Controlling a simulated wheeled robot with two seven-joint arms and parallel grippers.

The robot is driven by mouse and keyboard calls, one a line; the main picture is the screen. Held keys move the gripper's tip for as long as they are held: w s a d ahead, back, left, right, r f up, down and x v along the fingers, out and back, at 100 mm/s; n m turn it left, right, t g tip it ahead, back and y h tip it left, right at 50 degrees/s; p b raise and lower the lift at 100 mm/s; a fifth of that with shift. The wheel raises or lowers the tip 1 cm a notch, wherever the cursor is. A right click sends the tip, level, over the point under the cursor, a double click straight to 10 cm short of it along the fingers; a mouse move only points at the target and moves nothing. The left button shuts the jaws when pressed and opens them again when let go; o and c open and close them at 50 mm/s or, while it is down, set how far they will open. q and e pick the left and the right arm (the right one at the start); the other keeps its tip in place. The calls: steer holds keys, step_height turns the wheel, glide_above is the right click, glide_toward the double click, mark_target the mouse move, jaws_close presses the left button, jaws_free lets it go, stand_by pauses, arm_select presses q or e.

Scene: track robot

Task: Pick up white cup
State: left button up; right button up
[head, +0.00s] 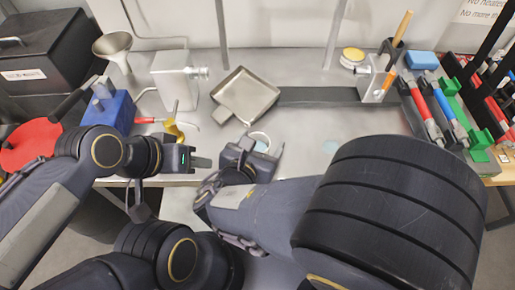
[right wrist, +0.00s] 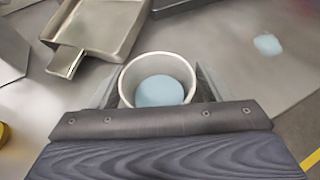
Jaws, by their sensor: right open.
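The white cup (right wrist: 128,84) stands upright on the metal bench, with a pale blue round surface inside it. In the head view the cup (head: 260,137) shows only as a small rim just beyond my right gripper (head: 262,150). In the right wrist view my right gripper (right wrist: 158,92) is open, with one finger on each side of the cup. I cannot tell whether the fingers touch it. My left gripper (head: 203,162) is to the left of the cup, near the bench's front edge. Its finger gap cannot be made out.
A metal pan (head: 245,95) lies behind the cup, also seen in the right wrist view (right wrist: 98,25). A metal can (head: 175,80), blue block (head: 108,112) and yellow item (head: 174,130) stand to the left. Tools and coloured racks (head: 440,100) fill the right. A pale blue spot (head: 331,146) marks the bench.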

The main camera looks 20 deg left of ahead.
steer(key=c, duration=1.1)
steer(key=shift+o, duration=0.2)
